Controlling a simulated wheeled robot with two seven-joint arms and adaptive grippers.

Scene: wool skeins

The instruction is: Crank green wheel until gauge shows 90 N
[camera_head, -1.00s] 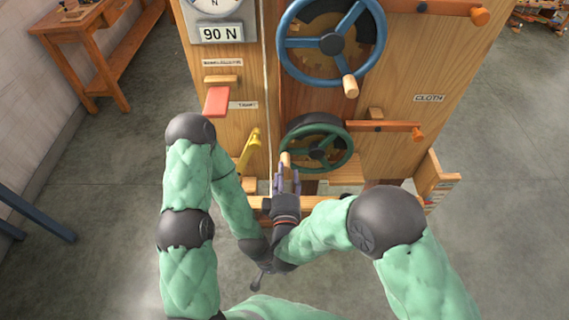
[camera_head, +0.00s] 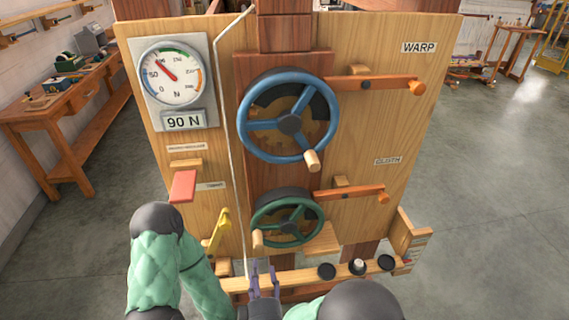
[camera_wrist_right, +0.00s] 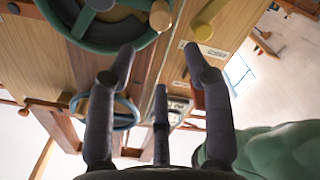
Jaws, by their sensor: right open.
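The green wheel (camera_head: 287,219) is on the lower middle of the wooden panel, with its wooden crank knob (camera_head: 257,239) at lower left. The round gauge (camera_head: 172,76) is at the panel's upper left; its red needle points to the upper left, and a plate (camera_head: 184,121) below it reads 90 N. My right gripper (camera_head: 263,281) is below the green wheel, apart from the knob. In the right wrist view its fingers (camera_wrist_right: 160,75) are spread and empty, with the green wheel (camera_wrist_right: 100,45) and knob (camera_wrist_right: 160,17) beyond them. My left gripper is not visible.
A blue wheel (camera_head: 289,122) is above the green one. Orange levers (camera_head: 372,83) are to the right, beside WARP and CLOTH labels. A red paddle (camera_head: 183,186) and yellow lever (camera_head: 217,231) are on the left. A wooden rail (camera_head: 292,279) with black knobs runs below.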

